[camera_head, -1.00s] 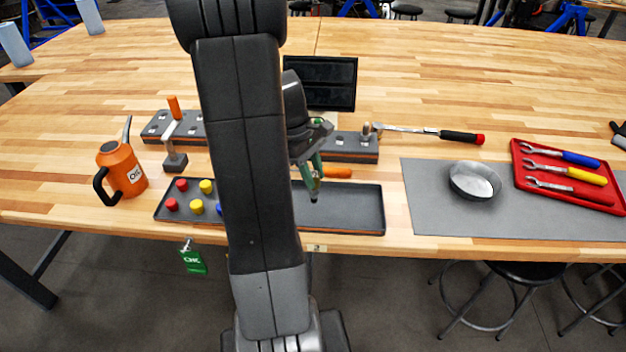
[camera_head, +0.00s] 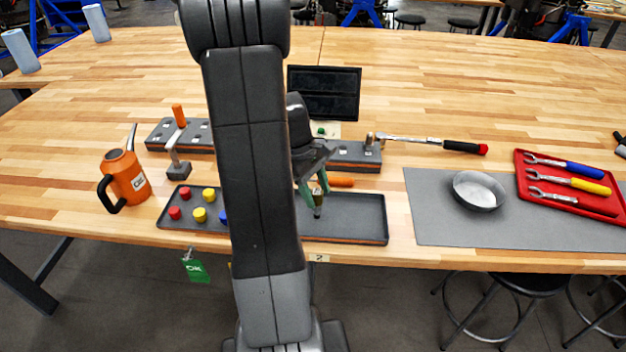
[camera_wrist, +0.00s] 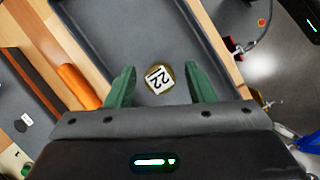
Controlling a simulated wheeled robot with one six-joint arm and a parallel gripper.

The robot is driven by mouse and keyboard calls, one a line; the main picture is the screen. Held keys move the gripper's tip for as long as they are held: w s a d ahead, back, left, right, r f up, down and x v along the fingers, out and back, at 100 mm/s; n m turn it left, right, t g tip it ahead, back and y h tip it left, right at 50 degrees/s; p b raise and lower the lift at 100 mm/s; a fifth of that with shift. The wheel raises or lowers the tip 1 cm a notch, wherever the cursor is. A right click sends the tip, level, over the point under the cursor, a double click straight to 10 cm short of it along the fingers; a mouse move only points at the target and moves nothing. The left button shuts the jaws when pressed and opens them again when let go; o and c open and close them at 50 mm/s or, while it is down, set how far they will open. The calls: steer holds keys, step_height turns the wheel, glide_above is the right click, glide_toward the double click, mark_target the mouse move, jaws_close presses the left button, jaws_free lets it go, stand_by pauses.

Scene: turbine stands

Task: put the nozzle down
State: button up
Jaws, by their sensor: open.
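The nozzle (camera_head: 318,202) is a small brass-coloured piece with a dark lower end, over the right part of the dark tray (camera_head: 372,238). In the wrist view, the nozzle (camera_wrist: 159,78) shows its round top with a white label reading 22. My gripper (camera_head: 313,191) has green fingers. In the wrist view, the gripper (camera_wrist: 160,97) is open, with a finger on each side of the nozzle and visible gaps between them. The nozzle looks upright; its contact with the tray floor is hard to make out. My arm hides the tray's middle.
Red and yellow pegs (camera_head: 200,215) stand in the tray's left part. Behind it is a grey block rack (camera_head: 352,155) with an orange handle (camera_head: 340,182) in front. An orange oil can (camera_head: 128,180) stands left. A metal bowl (camera_head: 479,190) and red wrench tray (camera_head: 569,184) are right.

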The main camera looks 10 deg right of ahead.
steer(key=v, duration=1.2)
steer(key=shift+b, duration=0.35)
steer(key=shift+f, duration=0.15)
steer(key=x, duration=1.1)
steer(key=shift+s+f+p, duration=0.15)
steer(key=shift+f+p, duration=0.1)
steer(key=shift+p, duration=0.1)
steer(key=shift+d+r, duration=0.15)
steer(key=shift+r, duration=1.6)
